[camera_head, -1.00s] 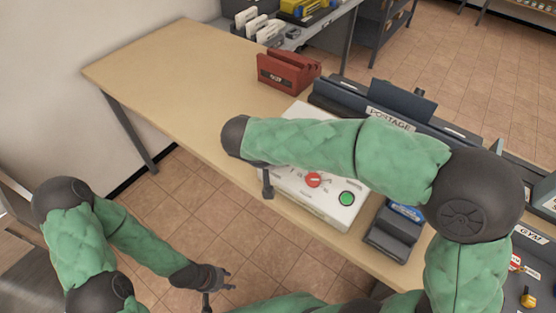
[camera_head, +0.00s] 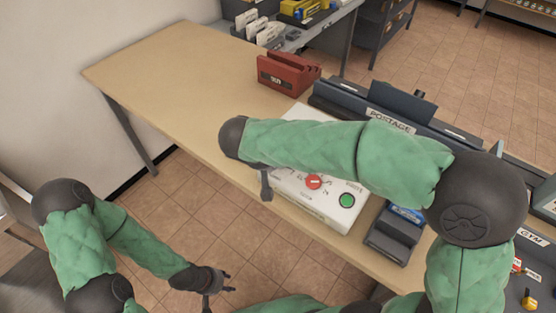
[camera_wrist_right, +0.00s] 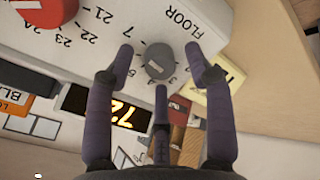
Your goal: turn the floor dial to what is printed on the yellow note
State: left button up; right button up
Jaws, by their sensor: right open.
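The floor dial (camera_wrist_right: 159,61) is a round grey knob on a white panel in the right wrist view, beside the upside-down word FLOOR. My right gripper (camera_wrist_right: 163,65) is open, with its fingers spread around the knob; I cannot tell whether they touch it. The dial's setting is unclear. The yellow note (camera_wrist_right: 232,78) is partly hidden behind a finger, and its print is not readable. In the head view the white control box (camera_head: 328,211) is partly covered by my right arm, which hides the floor dial. My left gripper (camera_head: 217,287) is open and empty, low over the floor.
A red dial (camera_head: 313,181) and green button (camera_head: 346,200) sit on the box. A lit display (camera_wrist_right: 105,106) with orange digits is partly hidden by a finger. A red holder (camera_head: 287,74) and a dark scale-like device (camera_head: 395,236) stand nearby. The table's left part (camera_head: 175,75) is clear.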

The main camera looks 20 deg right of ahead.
jog(key=v, duration=1.1)
jog(key=shift+s+r, duration=0.1)
